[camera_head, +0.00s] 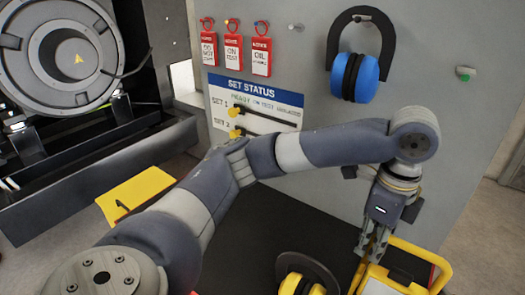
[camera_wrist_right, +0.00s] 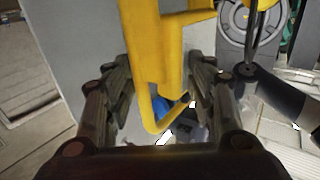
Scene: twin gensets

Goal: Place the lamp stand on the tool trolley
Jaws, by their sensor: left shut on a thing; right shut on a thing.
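The lamp stand (camera_head: 436,264) is a yellow tubular frame with a pale panel, at the lower right of the head view and cut off by the bottom edge. My left gripper (camera_head: 371,246) points down and is shut on the frame's left upper part. In the right wrist view, yellow parts of the lamp stand (camera_wrist_right: 152,50) run between the fingers of my right gripper (camera_wrist_right: 158,98), which is shut on it. The right gripper does not show in the head view. A dark flat top (camera_head: 335,222) lies below my left arm; I cannot tell whether it is the tool trolley.
A grey upright panel (camera_head: 290,60) stands behind, with red tags, a set status board (camera_head: 252,100) and blue ear defenders (camera_head: 357,77). Yellow ear defenders (camera_head: 303,283) are at the bottom. A yellow flat piece (camera_head: 140,192) and a genset (camera_head: 75,65) are at left.

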